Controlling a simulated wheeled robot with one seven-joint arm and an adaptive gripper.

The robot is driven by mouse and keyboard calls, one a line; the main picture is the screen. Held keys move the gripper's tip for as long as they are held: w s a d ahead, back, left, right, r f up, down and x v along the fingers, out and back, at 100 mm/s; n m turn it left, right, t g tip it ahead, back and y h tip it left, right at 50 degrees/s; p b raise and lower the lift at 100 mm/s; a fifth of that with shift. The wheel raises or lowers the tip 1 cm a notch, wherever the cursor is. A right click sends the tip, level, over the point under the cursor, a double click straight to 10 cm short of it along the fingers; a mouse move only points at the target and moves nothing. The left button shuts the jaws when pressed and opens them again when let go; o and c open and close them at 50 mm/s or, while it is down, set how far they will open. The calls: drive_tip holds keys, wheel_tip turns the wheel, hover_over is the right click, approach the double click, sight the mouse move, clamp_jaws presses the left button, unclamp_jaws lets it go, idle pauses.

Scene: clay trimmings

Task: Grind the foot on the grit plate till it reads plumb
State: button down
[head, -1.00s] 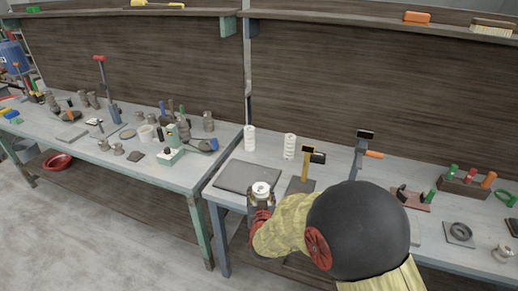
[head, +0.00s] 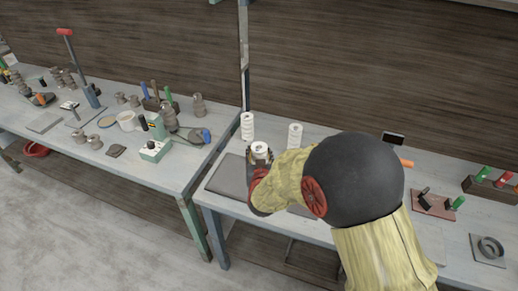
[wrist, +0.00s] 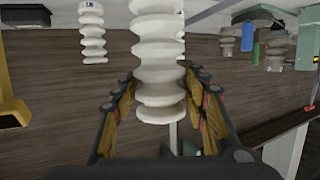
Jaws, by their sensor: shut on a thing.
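My gripper (head: 260,158) is shut on a white ribbed ceramic piece (head: 260,148). In the wrist view, the piece (wrist: 158,65) stands between the yellow-padded fingers (wrist: 160,108), and one end runs out of the top of the picture. A dark grey flat slab (head: 226,178), which looks like the grit plate, lies on the right bench. The gripper and piece are at its back right part in the head view. My arm covers the slab's right side. I cannot tell whether the foot touches the slab. No plumb reading is legible.
Two similar white ribbed pieces (head: 247,126) (head: 295,136) stand behind the gripper. A small green-and-white device (head: 155,150) sits on the left bench (head: 100,170) among clay pieces. A yellow-handled tool (wrist: 12,100) shows in the wrist view. A gap separates the benches.

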drive_tip(key=shift+f+b, duration=1.25)
drive_tip(key=shift+f, duration=0.9)
drive_tip(key=shift+f+b, duration=0.5)
drive_tip(key=shift+f, duration=0.05)
drive_tip(key=shift+a, duration=0.1)
drive_tip(key=shift+w+a+r, duration=0.1)
drive_tip(key=shift+w+a, duration=0.15)
drive_tip(key=shift+a, duration=0.4)
drive_tip(key=shift+w+a, duration=0.2)
drive_tip(key=shift+a, duration=0.55)
drive_tip(key=shift+w+a, duration=0.1)
drive_tip(key=shift+w+a, duration=1.35)
drive_tip(key=shift+a, duration=2.65)
drive_tip(key=shift+s+d+f+b, duration=0.15)
drive_tip(key=shift+s+d, duration=0.35)
drive_tip(key=shift+d, duration=0.95)
drive_tip(key=shift+s+d+f+b, duration=0.1)
drive_tip(key=shift+s+d, duration=0.45)
drive_tip(key=shift+d, duration=0.85)
drive_tip(key=shift+s+d+f+b, duration=0.15)
drive_tip(key=shift+s+d, duration=0.35)
drive_tip(key=shift+d, duration=0.95)
